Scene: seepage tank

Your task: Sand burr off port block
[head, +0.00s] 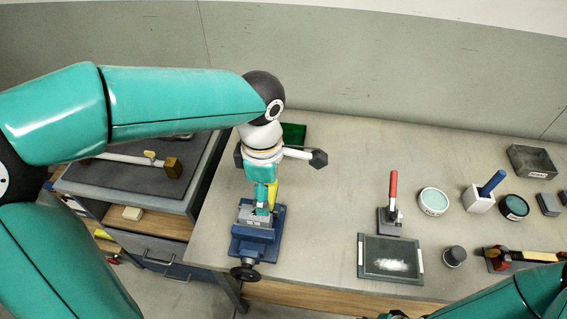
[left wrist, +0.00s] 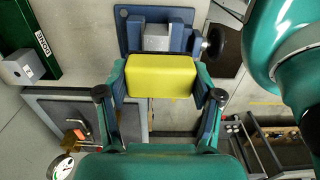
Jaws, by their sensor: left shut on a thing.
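My left gripper (left wrist: 158,92) is shut on a yellow sanding block (left wrist: 160,75), one finger at each end. In the head view the left gripper (head: 264,197) points down over the blue vise (head: 245,243), and a strip of the yellow block shows beside it. The vise also shows in the left wrist view (left wrist: 130,32), behind the yellow block. A grey port block (left wrist: 155,38) sits between its jaws; it shows in the head view (head: 252,219) just below the fingers. I cannot tell whether the yellow block touches it. The burr cannot be made out. My right gripper is outside the views.
A green DONE tray (left wrist: 30,42) lies near the vise, with a grey labelled block (left wrist: 22,70) at it. The bench between is clear.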

